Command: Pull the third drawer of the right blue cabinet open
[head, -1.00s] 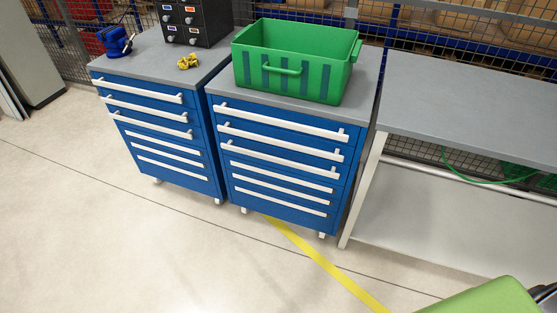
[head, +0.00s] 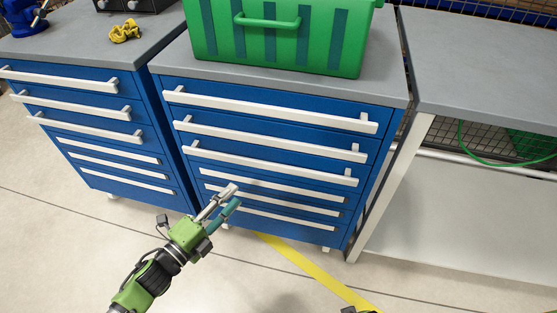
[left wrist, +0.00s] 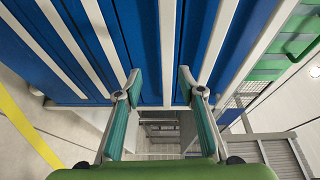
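The right blue cabinet (head: 384,140) stands in the middle of the head view, with several drawers stacked under a grey top. All its drawers look shut. The third drawer's white bar handle (head: 268,167) is on the third row from the top. My left gripper (head: 236,195) is in front of the cabinet's lower left part, its tips below that handle in the picture. In the left wrist view its two fingers (left wrist: 160,75) are apart. A white handle bar (left wrist: 167,45) runs between and beyond the tips; contact is unclear.
A green crate (head: 345,45) stands on the cabinet. Another blue cabinet (head: 70,88) stands close on the left, with a yellow object (head: 125,31) on its top. A grey workbench (head: 490,75) is at the right. The floor (head: 60,245) in front is clear.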

